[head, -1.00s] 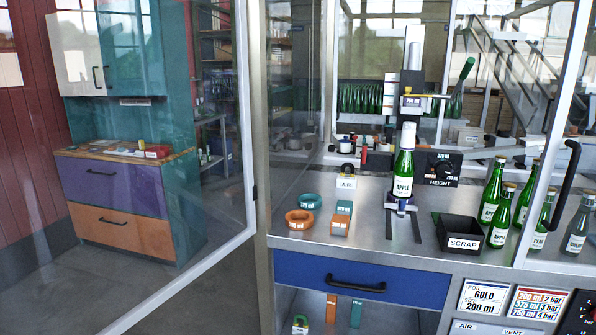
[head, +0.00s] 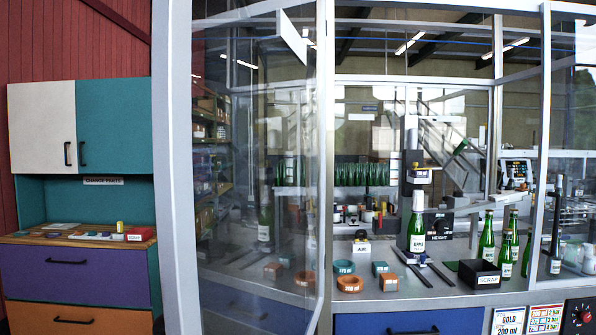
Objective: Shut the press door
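The press door (head: 178,170) is a tall clear panel in a pale metal frame. It stands open, angled out at the left of the cell front, with its far side by the upright post (head: 326,170). I see no handle on it. Behind the opening stands the press (head: 413,165), with a green bottle (head: 418,235) upright under its head. Neither of my grippers is in view.
The bench holds orange rings (head: 350,284), a black scrap box (head: 479,274) and green bottles (head: 487,240) at the right. A blue drawer (head: 395,322) is below. A cabinet with a purple drawer (head: 75,275) stands at the left.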

